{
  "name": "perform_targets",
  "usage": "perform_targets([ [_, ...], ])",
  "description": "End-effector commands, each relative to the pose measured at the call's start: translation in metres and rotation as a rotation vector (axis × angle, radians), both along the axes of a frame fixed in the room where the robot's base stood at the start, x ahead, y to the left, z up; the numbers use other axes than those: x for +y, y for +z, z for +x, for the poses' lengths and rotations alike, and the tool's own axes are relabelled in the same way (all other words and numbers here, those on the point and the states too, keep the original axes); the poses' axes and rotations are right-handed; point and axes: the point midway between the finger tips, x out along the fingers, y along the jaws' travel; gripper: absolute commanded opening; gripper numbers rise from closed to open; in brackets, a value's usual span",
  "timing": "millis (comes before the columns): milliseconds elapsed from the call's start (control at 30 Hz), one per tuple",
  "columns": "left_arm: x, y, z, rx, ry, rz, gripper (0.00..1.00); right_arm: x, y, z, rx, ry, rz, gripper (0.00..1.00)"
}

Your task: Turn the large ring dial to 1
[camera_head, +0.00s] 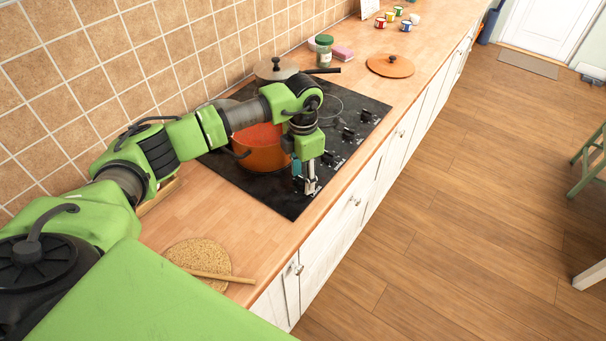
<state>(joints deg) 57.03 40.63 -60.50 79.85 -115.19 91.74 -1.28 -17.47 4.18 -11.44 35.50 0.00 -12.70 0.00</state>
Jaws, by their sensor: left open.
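A black hob (291,207) is set in the wooden counter, with a row of dark dials along its right side. One dial (366,115) is at the far end, another (348,133) is nearer, and a third (328,158) is just beyond my gripper. Their markings are too small to read, and I cannot tell which one serves the large ring. My left gripper (309,187) is open and points down over the near end of the dial row. It hides what is directly under it, so I cannot tell whether it touches a dial. My right gripper is not in view.
An orange pot (262,158) with red contents stands on the hob, close left of my gripper. A lidded pan (275,70) is behind it. A cork mat (197,256) with a wooden spoon lies on the near counter.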

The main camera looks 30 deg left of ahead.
Motion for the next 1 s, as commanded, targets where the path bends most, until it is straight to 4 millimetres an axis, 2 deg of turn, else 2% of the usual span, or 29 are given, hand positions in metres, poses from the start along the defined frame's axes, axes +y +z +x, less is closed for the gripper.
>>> perform_targets([
  [33,0.0,0.0,0.0,0.0,0.0,0.0,0.42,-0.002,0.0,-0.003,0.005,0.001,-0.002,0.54],
  [67,0.0,0.0,0.0,0.0,0.0,0.0,0.37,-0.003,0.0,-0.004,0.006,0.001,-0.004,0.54],
  [100,0.0,0.0,0.0,0.0,0.0,0.0,0.27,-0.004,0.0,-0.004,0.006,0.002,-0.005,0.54],
  [200,0.0,0.001,0.0,0.0,0.0,0.0,0.04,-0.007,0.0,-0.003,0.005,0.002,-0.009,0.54],
  [567,0.0,-0.001,0.0,-0.001,-0.036,-0.001,0.04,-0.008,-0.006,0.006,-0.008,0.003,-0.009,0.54],
  [767,0.001,-0.003,0.001,-0.002,-0.14,0.001,0.04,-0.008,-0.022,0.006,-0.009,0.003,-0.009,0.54],
  [1000,0.0,-0.004,0.001,-0.003,-0.337,0.0,0.04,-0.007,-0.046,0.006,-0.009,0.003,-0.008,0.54],
])
